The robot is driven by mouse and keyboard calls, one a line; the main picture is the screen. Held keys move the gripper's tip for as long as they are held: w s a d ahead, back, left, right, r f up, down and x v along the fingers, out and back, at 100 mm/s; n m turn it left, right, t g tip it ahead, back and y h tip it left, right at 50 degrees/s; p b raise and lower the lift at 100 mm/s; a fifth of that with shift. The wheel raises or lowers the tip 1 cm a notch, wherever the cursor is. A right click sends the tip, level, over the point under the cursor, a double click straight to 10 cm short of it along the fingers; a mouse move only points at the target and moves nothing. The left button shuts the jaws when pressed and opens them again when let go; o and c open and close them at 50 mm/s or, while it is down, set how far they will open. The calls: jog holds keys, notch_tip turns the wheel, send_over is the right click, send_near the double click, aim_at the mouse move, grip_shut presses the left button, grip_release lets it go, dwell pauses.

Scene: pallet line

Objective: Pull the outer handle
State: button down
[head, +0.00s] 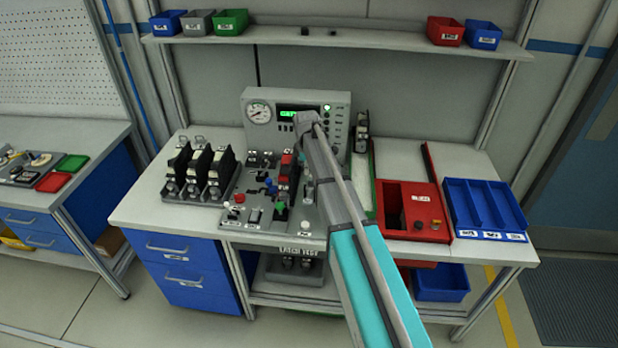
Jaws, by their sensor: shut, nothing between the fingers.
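Three black upright handle units (200,162) stand in a row on a grey base at the left of the workbench. Blue drawers below them carry a light bar handle (168,249). A grey panel (232,198) in the middle of the bench holds a red-and-black block (287,172), blue parts and several small knobs. I cannot tell which part is the outer handle. My grey and teal arm reaches up from the lower right and covers the panel's right side. My gripper is not visible; the arm hides what lies behind it.
A gauge and display box (297,105) stands behind the panel. A red box (412,212) and a blue divided tray (483,208) sit on the right of the bench. A shelf (370,38) with small bins runs above. The bench's front left corner is clear.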

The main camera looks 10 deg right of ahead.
aim_at(307, 201)
jog(key=shift+f+b, duration=6.65)
jog(key=shift+f, duration=0.1)
